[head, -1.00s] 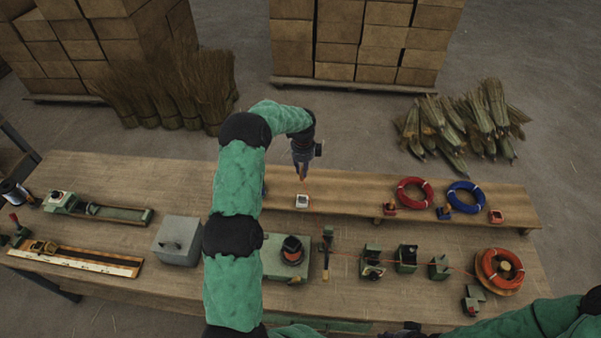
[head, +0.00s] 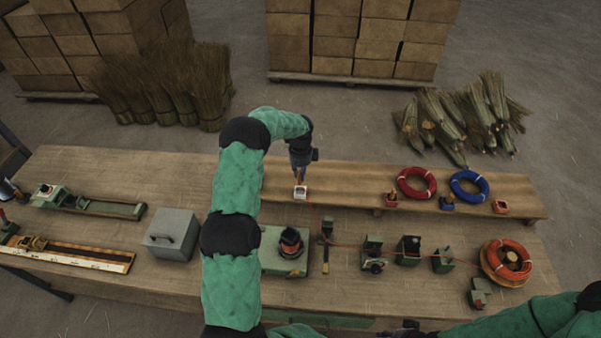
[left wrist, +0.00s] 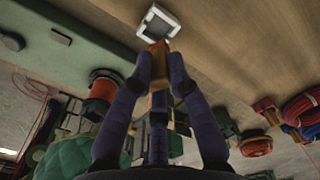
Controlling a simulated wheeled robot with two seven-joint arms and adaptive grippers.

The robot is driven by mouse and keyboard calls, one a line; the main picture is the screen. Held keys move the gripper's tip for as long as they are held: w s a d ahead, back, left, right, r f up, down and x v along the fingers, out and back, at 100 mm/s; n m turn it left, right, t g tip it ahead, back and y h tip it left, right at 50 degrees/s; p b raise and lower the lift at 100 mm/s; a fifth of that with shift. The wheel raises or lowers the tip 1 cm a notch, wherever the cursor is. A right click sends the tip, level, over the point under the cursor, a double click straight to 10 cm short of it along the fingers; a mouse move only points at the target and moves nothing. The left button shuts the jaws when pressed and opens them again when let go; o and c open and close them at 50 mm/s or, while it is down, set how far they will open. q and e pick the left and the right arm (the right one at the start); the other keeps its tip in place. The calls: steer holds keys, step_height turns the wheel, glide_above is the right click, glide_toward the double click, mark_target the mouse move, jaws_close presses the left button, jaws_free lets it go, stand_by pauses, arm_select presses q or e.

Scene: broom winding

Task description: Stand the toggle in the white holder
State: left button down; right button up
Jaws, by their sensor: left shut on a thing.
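The toggle is a small orange-brown piece, seen in the left wrist view (left wrist: 155,54). My left gripper (head: 299,172) is shut on it; the fingers also show in the left wrist view (left wrist: 160,78). The white holder (head: 300,193) is a small square frame on the raised wooden shelf, and it shows at the top of the left wrist view (left wrist: 146,29). The toggle points down at the holder, its tip at or just above the opening; I cannot tell whether it is inside. My right gripper (head: 407,329) shows only partly at the bottom edge.
Red (head: 416,184) and blue (head: 468,188) coils and small coloured holders stand on the shelf to the right. A grey box (head: 172,234), a green winding unit (head: 285,251) and several green fixtures stand on the bench (head: 110,175). The shelf beside the white holder is clear.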

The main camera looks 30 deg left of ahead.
mark_target(300, 184)
arm_select(q)
steer(key=shift+f+b, duration=1.9)
steer(key=shift+f, duration=1)
steer(key=shift+b, duration=0.35)
steer(key=shift+f+b, duration=0.4)
steer(key=shift+f, duration=0.2)
steer(key=c, duration=1.6)
jaws_free()
steer(key=shift+o, duration=0.7)
steer(key=shift+r, duration=0.1)
steer(key=shift+s+r+p, duration=0.1)
steer(key=shift+r+p, duration=2.6)
steer(key=shift+r, duration=2.75)
